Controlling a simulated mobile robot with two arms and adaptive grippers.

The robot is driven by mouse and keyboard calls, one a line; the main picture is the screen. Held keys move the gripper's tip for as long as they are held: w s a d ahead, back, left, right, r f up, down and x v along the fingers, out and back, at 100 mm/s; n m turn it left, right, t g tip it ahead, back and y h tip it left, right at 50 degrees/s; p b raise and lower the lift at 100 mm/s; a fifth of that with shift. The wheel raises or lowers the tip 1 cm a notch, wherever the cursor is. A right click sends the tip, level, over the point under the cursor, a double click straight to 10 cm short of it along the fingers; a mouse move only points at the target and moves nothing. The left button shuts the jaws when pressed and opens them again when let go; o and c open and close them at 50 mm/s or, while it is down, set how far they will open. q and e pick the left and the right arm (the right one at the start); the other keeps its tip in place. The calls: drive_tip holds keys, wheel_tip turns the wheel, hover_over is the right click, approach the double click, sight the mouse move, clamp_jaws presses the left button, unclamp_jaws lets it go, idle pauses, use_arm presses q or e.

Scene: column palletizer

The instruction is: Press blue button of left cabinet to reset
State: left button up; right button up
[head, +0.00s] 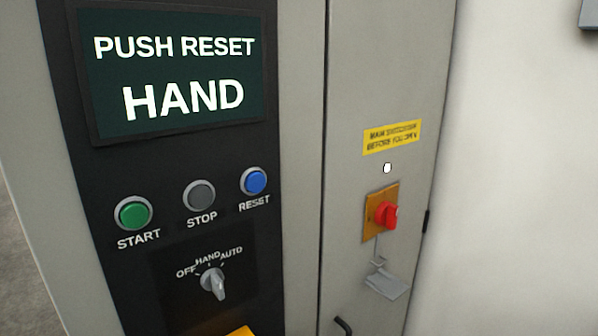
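The blue button (255,181) is round with a grey ring and sits on the black control panel (130,178) of the cabinet, above the label RESET. To its left are a grey STOP button (200,195) and a green START button (134,213). A display (175,72) above them reads PUSH RESET and HAND. Neither of my grippers shows in the head view.
A grey selector knob (213,284) marked OFF, HAND, AUTO is below the buttons. The cabinet door (350,80) at right carries a red rotary switch (384,215) on an orange plate, a yellow warning label (392,137) and a dark handle (343,326).

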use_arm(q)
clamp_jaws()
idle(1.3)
